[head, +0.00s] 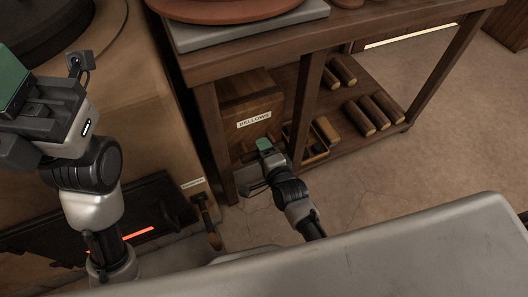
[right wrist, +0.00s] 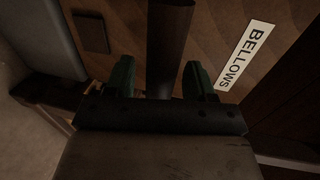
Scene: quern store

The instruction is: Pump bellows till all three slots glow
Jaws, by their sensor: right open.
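The wooden bellows board (head: 268,107), with a white BELLOWS label, stands under the bench. It also fills much of the right wrist view (right wrist: 222,30). My right gripper (head: 262,150) is in front of its lower part. In the right wrist view the green fingers (right wrist: 160,82) are apart, with a dark bar (right wrist: 170,40) between them; I cannot tell if they touch it. An orange glowing slot (head: 138,236) shows low on the oven front, partly hidden by my left arm; other slots cannot be made out. My left gripper (head: 18,95) is at the left edge, its jaws unclear.
The bench's dark leg (head: 213,140) stands left of the bellows. Several wooden rolls (head: 368,113) lie on the lower shelf to the right, near a small crate (head: 318,153). A wooden handle (head: 208,222) hangs by the oven. A grey surface (head: 400,255) fills the foreground. Floor is clear at right.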

